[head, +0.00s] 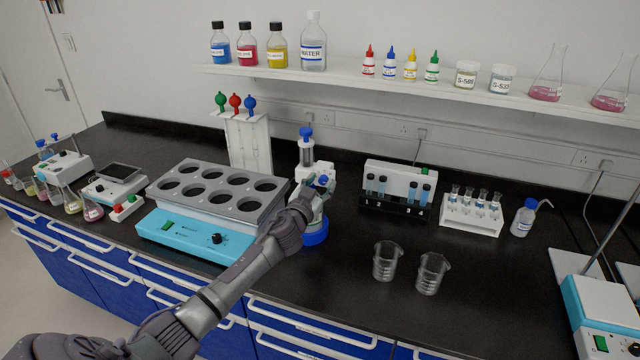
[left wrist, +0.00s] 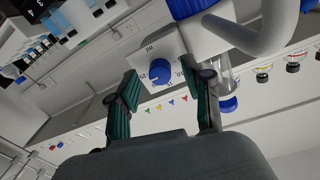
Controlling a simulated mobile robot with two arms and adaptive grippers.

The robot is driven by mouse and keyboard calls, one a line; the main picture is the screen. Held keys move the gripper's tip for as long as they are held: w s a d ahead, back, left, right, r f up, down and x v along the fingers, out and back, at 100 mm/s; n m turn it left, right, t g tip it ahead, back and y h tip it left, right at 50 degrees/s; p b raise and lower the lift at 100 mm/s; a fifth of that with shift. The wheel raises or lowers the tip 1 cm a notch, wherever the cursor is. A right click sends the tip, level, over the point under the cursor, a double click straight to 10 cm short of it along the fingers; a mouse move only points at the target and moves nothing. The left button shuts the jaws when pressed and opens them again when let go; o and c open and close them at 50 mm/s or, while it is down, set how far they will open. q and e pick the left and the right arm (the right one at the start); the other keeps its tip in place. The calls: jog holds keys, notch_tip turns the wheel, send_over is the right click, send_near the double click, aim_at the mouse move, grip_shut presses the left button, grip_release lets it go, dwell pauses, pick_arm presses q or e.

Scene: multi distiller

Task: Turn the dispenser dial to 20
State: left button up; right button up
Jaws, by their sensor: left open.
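The dispenser (head: 306,160) is a white bottle-top unit with a blue cap on a bottle with a blue base, right of the block heater. Its blue dial (left wrist: 160,72) sits on a white face marked "ml" with numbers around it in the left wrist view; which number it points to is too small to read surely. My left gripper (head: 320,184) is at the dispenser's front and partly covers it. In the left wrist view the open fingers of my left gripper (left wrist: 160,80) stand on either side of the dial, apart from it as far as shows. My right gripper is not in view.
The heater block (head: 165,225) is close on the left. Two glass beakers (head: 386,262) stand to the right, near the front. A pipette stand (head: 247,145) is behind left, and a tube rack (head: 470,215) is farther right. Dark bench top is clear between them.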

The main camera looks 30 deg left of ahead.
pick_arm(q)
grip_shut()
jog(key=shift+n, duration=0.3)
jog(key=n, duration=0.2)
jog(key=shift+n+b, duration=0.3)
jog(key=shift+n, duration=0.1)
jog(key=n, duration=0.5)
jog(key=shift+n, duration=0.4)
